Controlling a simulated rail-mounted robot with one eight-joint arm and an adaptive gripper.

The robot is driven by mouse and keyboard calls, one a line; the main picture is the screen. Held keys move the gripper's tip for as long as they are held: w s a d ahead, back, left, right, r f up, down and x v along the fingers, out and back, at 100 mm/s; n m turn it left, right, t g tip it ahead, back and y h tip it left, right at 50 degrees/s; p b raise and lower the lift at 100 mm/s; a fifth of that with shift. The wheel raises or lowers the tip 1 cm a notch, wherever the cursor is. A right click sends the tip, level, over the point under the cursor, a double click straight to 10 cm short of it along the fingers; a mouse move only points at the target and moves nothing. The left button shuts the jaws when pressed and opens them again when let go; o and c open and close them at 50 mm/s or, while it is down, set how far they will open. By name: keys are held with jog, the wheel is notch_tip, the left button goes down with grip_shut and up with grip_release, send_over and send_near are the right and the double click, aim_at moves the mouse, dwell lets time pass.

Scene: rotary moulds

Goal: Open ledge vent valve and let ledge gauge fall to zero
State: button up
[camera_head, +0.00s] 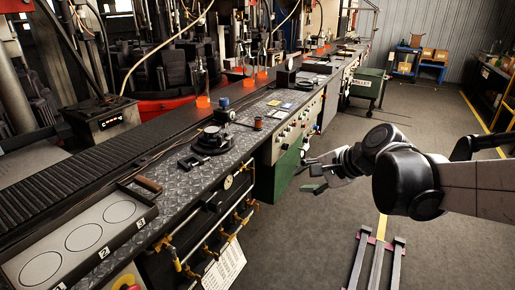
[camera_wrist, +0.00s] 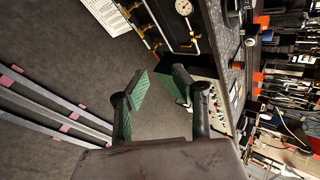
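The long workbench (camera_head: 170,175) runs along the left, with a dark clamp-like fixture (camera_head: 212,140) on top. A white sheet (camera_head: 224,264) hangs below the pipes. The floor on the right is mostly clear, with rails (camera_head: 377,262).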

jog(key=w+a+f+m+y+b, duration=0.1)
jog(key=w+a+f+m+y, duration=0.15)
jog(key=w, duration=0.45)
jog(key=w+a+f+m+y+b, duration=0.1)
jog(key=w+f+m+y, duration=0.25)
jog(key=w, duration=0.25)
jog(key=m+t+y+b, duration=0.1)
jog(key=m+t+y, duration=0.15)
jog(key=m, duration=0.45)
send_near(252, 168)
jog(key=shift+g+y, duration=0.35)
jog(key=b+x, duration=0.1)
jog(key=x, duration=0.5)
jog(key=b+x, duration=0.1)
jog(key=x, duration=0.3)
jog(key=shift+w+d+f+b, duration=0.25)
jog(key=shift+w+b, duration=0.1)
jog(key=shift+c, duration=0.3)
grip_shut()
